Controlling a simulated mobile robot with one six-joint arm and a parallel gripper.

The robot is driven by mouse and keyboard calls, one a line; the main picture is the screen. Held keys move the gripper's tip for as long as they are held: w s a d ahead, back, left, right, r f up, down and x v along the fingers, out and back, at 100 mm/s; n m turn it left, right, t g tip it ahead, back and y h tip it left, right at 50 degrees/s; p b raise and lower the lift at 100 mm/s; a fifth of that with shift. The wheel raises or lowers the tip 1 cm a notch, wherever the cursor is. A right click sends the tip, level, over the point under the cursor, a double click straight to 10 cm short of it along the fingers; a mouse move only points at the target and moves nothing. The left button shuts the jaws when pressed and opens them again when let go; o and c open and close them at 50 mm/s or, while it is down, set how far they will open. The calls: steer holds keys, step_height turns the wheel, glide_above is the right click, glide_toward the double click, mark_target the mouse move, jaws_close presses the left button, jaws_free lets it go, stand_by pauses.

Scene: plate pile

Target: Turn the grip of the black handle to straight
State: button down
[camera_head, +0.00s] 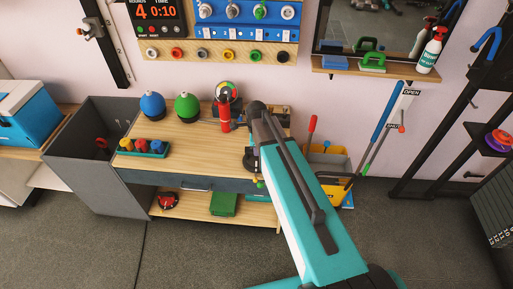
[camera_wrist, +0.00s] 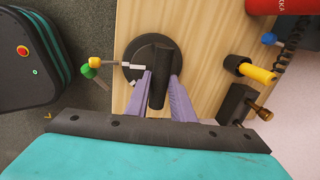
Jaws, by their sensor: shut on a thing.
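The black handle's grip (camera_wrist: 160,62) is a dark bar over a round black base (camera_wrist: 131,58) on the wooden bench top (camera_wrist: 207,30). In the wrist view the bar runs nearly up and down the picture, with a slight lean. My gripper (camera_wrist: 161,85) has its two pale purple fingers on either side of the bar, shut on it. In the head view my arm reaches down to the bench's right end and hides most of the handle and the fingers.
Two short levers with a yellow knob (camera_wrist: 94,61) and a green knob (camera_wrist: 87,72) stick out beside the base. A yellow-and-black part (camera_wrist: 257,73) and a wooden-tipped black block (camera_wrist: 235,103) stand to its right. A red cylinder (camera_head: 224,118) stands on the bench.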

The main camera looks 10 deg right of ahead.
steer(key=c, duration=1.5)
jaws_free()
steer(key=shift+c, duration=0.2)
steer(key=shift+r, duration=0.2)
step_height(320, 180, up, 13)
steer(key=s+b, duration=0.2)
steer(key=shift+s+a, duration=0.3)
steer(key=shift+s, duration=0.05)
steer(key=shift+r, duration=0.1)
steer(key=shift+s, duration=0.1)
